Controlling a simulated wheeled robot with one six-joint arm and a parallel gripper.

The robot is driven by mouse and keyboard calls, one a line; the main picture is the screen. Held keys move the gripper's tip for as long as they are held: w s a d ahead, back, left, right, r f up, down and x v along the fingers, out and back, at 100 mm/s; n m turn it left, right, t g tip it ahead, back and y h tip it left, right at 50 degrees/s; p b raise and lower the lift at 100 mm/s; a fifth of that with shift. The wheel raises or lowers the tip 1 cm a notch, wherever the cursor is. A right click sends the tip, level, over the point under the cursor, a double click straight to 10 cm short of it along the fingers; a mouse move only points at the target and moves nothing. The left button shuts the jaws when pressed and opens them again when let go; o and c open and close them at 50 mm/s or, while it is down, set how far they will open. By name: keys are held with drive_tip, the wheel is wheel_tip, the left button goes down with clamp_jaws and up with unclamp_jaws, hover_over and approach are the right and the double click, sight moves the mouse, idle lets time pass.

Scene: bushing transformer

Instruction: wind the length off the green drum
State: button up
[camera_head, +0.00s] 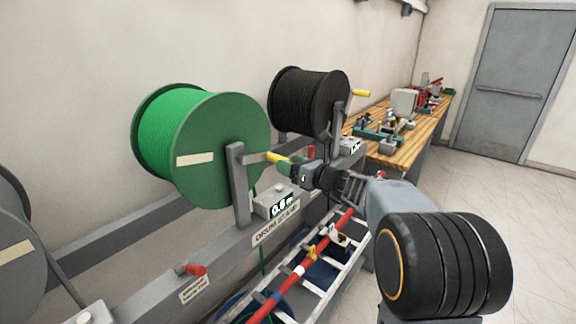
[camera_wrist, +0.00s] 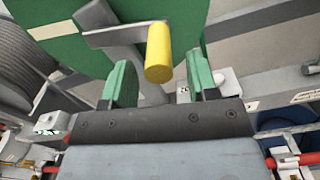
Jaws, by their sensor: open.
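The green drum (camera_head: 215,150), wound with green line, is mounted on a grey stand in the head view. It also fills the top of the wrist view (camera_wrist: 120,60). A yellow crank handle (camera_head: 279,158) sticks out from its hub arm. In the wrist view the yellow handle (camera_wrist: 158,52) stands between and just beyond my fingertips. My gripper (camera_wrist: 160,82) is open, with one green finger on each side of the handle and clear gaps. In the head view my gripper (camera_head: 298,170) is close to the handle's end. A counter (camera_head: 283,207) below the drum reads about 0.6 m.
A black drum (camera_head: 305,102) with its own yellow handle (camera_head: 361,93) stands behind to the right. A grey drum (camera_head: 14,250) is at the left edge. A red lever (camera_head: 196,269) sits on the front rail. A red rod (camera_head: 300,268) and ladder-like rack lie below. A wooden bench (camera_head: 412,138) stands further back.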

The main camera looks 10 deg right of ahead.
drive_tip(key=b+v, duration=0.2)
drive_tip(key=v, duration=1)
drive_tip(key=shift+s+d, duration=0.2)
drive_tip(key=shift+s, duration=0.1)
